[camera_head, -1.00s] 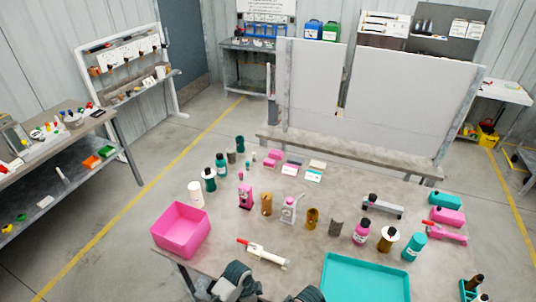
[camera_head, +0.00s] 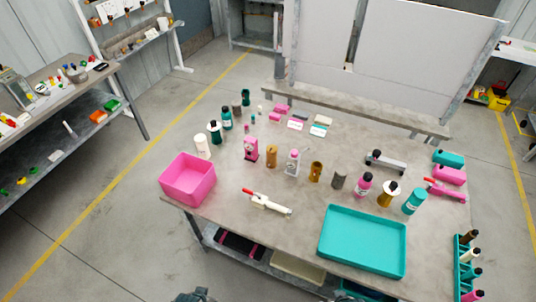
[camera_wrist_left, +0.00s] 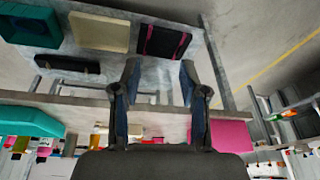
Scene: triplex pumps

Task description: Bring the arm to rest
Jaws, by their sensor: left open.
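My left gripper (camera_wrist_left: 158,75) shows in the left wrist view with its two fingers spread apart and nothing between them. It is in front of the workbench, and that view appears upside down. The workbench (camera_head: 300,230) carries a pink bin (camera_head: 188,182), a teal tray (camera_head: 362,240) and a white tool with a red tip (camera_head: 267,203). The gripper touches none of these as far as I can see.
Several bottles and pump parts stand across the bench, such as a pink bottle (camera_head: 363,186). A lower shelf holds a cream tray (camera_wrist_left: 99,32) and a black bin with pink straps (camera_wrist_left: 163,41). A teal rack (camera_head: 465,268) stands at the right. Floor at the left is clear.

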